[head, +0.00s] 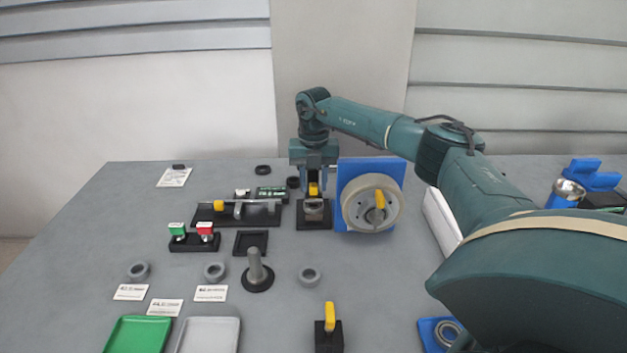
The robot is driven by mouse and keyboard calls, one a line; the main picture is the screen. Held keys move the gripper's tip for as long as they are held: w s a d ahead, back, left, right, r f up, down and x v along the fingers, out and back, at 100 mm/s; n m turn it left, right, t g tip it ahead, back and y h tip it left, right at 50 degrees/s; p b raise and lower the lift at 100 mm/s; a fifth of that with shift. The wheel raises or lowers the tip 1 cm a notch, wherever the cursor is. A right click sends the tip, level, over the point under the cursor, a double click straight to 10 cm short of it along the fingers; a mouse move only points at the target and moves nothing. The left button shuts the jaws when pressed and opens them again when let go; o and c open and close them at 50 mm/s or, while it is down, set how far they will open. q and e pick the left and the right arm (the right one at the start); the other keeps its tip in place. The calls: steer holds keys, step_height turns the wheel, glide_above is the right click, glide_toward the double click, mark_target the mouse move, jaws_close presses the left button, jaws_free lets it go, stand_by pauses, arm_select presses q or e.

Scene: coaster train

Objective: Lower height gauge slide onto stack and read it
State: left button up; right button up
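My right gripper (313,182) points down at the back middle of the table, over a small black-based stand (313,222) that looks like the height gauge. A yellow piece, perhaps the slide's handle (313,189), shows between the fingers. Whether the fingers touch it is too small to tell. A grey metal part (313,207) sits on the base just below the yellow piece; I cannot tell if they touch. The gripper hides the gauge's upper part, and no scale reading can be made out. My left gripper is not in view.
A blue plate with a grey wheel (354,213) stands close right of the gauge. A black fixture (225,215) lies to its left. Grey rings, a post on a round base (257,275), a yellow-handled block (329,335) and trays (208,336) stand in front.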

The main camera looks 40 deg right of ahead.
mark_target(314, 184)
jaws_close()
stand_by(0.3)
steer(key=shift+f+p, duration=0.25)
steer(key=shift+p, duration=0.1)
steer(key=shift+o, duration=0.9)
jaws_free()
steer(key=shift+r, duration=0.1)
step_height(314, 184, up, 13)
steer(key=b, duration=0.1)
